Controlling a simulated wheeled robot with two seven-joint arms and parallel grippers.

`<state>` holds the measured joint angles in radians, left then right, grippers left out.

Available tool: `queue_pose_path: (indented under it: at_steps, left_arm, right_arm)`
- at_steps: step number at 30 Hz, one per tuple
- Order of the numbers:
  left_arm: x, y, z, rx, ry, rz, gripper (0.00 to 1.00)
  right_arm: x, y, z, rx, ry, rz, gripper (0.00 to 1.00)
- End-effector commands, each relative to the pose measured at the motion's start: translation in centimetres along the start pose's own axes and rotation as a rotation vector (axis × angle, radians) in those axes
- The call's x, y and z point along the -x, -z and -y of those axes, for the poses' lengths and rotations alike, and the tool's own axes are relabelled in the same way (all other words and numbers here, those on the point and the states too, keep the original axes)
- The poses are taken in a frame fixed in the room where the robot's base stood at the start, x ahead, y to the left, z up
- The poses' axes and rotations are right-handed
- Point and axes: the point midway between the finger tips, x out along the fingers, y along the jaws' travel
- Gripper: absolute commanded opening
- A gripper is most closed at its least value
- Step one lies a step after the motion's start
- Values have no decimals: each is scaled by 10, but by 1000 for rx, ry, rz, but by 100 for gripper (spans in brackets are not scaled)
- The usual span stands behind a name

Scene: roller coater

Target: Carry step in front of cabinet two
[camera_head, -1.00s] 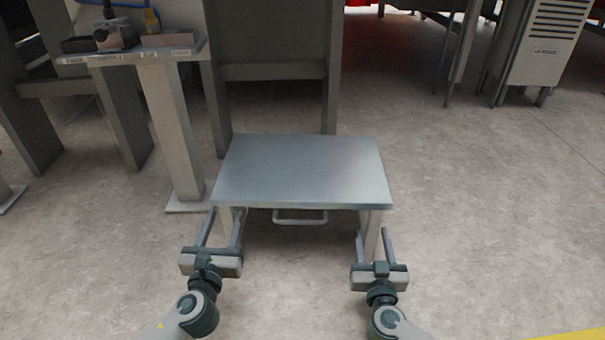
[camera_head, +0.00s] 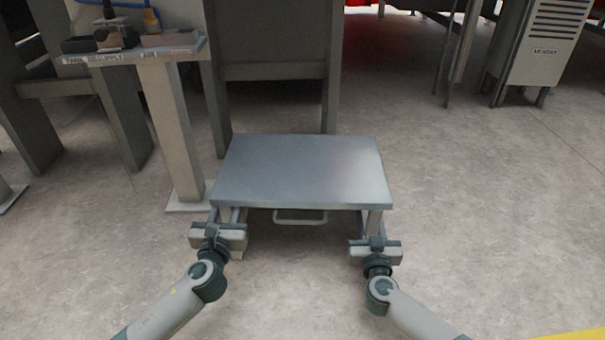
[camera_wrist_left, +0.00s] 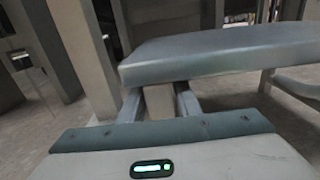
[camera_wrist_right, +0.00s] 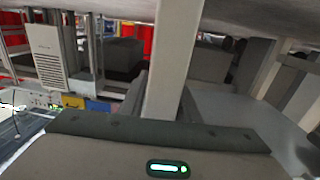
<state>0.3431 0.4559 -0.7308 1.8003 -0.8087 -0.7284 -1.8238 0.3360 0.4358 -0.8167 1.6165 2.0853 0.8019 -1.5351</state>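The grey step (camera_head: 302,172) stands on the floor in the middle of the head view. It has a flat rectangular top, light legs and a handle bar (camera_head: 300,217) under its front edge. My left gripper (camera_head: 226,214) is at the left front leg, just below the top; in the left wrist view the leg (camera_wrist_left: 160,101) shows between its spread fingers. My right gripper (camera_head: 370,220) is at the right front leg; in the right wrist view the leg (camera_wrist_right: 168,70) runs between its fingers. Both look open; finger contact with the legs is unclear.
A grey cabinet-like frame (camera_head: 272,72) stands right behind the step. A pedestal (camera_head: 172,130) carrying a small shelf of trays stands at its left. A vented cabinet (camera_head: 545,50) is at the far right. The floor (camera_head: 480,210) to the right is clear.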

Motion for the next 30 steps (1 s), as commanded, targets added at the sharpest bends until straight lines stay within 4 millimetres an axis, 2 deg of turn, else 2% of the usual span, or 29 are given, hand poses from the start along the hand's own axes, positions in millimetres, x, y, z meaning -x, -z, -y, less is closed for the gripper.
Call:
queue_pose_path:
  at_steps: [1, 3, 30]
  left_arm:
    - [0, 0, 0, 0, 0, 0, 17]
    - [0, 0, 0, 0, 0, 0, 0]
    - [0, 0, 0, -1, -1, 0, 0]
  right_arm:
    - [0, 0, 0, 0, 0, 0, 17]
    - [0, 0, 0, 0, 0, 0, 0]
    - [0, 0, 0, 1, -1, 0, 0]
